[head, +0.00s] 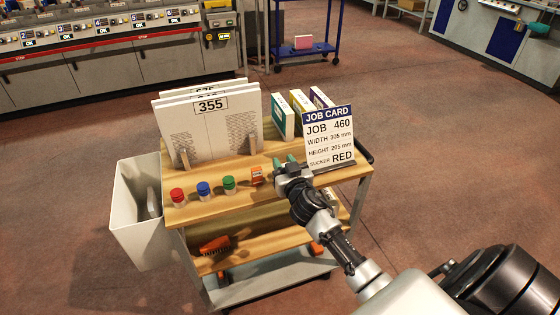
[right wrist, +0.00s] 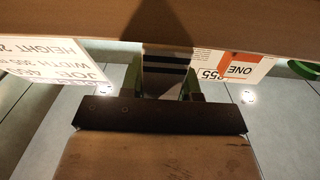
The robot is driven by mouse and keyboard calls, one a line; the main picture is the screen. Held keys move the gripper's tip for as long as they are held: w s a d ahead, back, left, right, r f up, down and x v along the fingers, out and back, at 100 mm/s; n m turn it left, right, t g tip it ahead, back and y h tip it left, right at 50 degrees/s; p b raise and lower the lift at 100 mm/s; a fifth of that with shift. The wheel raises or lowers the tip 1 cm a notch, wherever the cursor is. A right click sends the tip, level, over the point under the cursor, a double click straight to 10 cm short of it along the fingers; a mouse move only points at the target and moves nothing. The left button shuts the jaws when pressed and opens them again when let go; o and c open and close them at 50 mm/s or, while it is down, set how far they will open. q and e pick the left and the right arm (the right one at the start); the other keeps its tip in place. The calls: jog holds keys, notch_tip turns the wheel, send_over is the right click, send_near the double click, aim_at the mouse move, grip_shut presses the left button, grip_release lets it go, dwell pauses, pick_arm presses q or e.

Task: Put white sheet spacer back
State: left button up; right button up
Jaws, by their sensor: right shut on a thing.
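My right gripper (head: 285,162), with green fingertips, is at the right part of the cart's wooden top, in front of the job card (head: 330,138). In the right wrist view the gripper (right wrist: 160,85) is shut on a small greyish thing (right wrist: 164,72) with darker bands, dim between the fingers. In the head view that thing is hidden by the gripper. I cannot tell for sure that it is the white sheet spacer, and no other spacer is clearly seen. My left gripper is not in view.
Left of the gripper stand an orange item (head: 256,175) and green (head: 229,184), blue (head: 204,190) and red (head: 178,196) capped pots. White boards (head: 212,125) and several coloured boxes (head: 283,118) stand behind. A white bin (head: 136,205) hangs at left; a brush (head: 214,245) lies below.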

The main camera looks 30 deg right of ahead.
jog(key=x, duration=0.2)
jog(key=shift+w+d+r, duration=0.1)
jog(key=shift+w, duration=0.3)
jog(key=shift+w+f+b, duration=0.3)
jog(key=shift+f+b, duration=0.05)
jog(key=shift+f, duration=0.55)
jog(key=shift+r, duration=0.1)
jog(key=shift+s, duration=0.1)
jog(key=o, duration=1)
